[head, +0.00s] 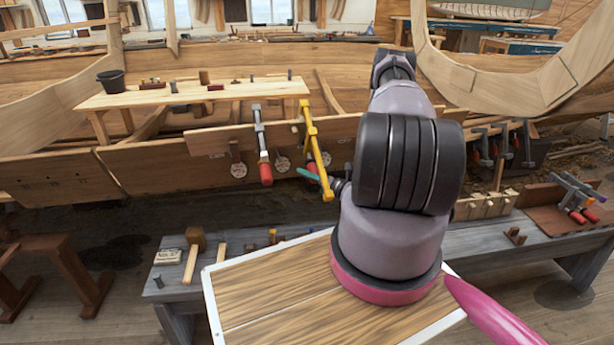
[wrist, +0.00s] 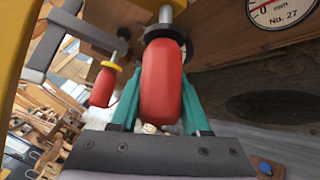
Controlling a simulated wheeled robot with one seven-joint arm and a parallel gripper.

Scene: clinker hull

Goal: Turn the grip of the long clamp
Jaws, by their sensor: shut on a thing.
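The long clamp, yellow (head: 311,130), hangs on the hull plank; its bar also shows at the left edge of the wrist view (wrist: 12,60). Its red grip (wrist: 162,82) stands between the teal fingers of my gripper (wrist: 162,110). My gripper is shut on this grip, with a finger against each side. In the head view my gripper (head: 316,175) is at the clamp's lower part and the grip is mostly hidden. A shorter grey clamp (head: 260,135) with a red grip (head: 266,172) is to the left; its grip also shows in the wrist view (wrist: 103,88).
Round dials (head: 238,170) sit along the plank, one marked No. 27 in the wrist view (wrist: 282,10). A grey bench (head: 170,291) below carries a mallet (head: 195,240). More clamps (head: 575,195) lie at its right end. A wood-topped panel (head: 270,290) is in front.

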